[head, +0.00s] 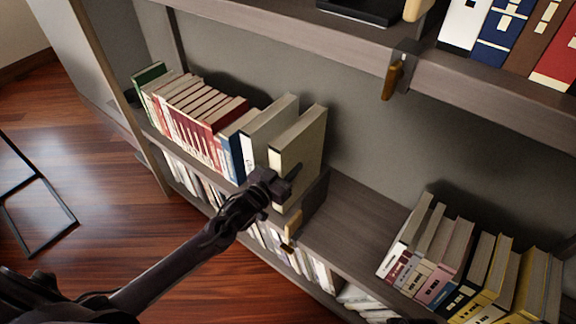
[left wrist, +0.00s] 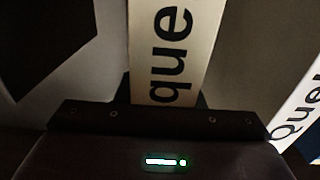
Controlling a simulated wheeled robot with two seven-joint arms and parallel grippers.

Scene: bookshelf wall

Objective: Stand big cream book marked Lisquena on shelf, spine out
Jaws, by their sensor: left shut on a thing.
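The big cream book (head: 302,145) stands roughly upright at the right end of the shelf's left row, its spine facing out toward me. My left gripper (head: 280,186) is shut on it low at its spine side. In the left wrist view the pale spine (left wrist: 174,40) shows the black letters "que" between the fingers; the rest of the name is hidden. Whether its bottom rests on the shelf board (head: 350,215) cannot be told, as the gripper and a dark block cover it. My right gripper is not in view.
A dark block (head: 312,205) stands right of the cream book. Beyond is bare shelf, then another book row (head: 465,260). An upper shelf (head: 340,35) overhangs.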

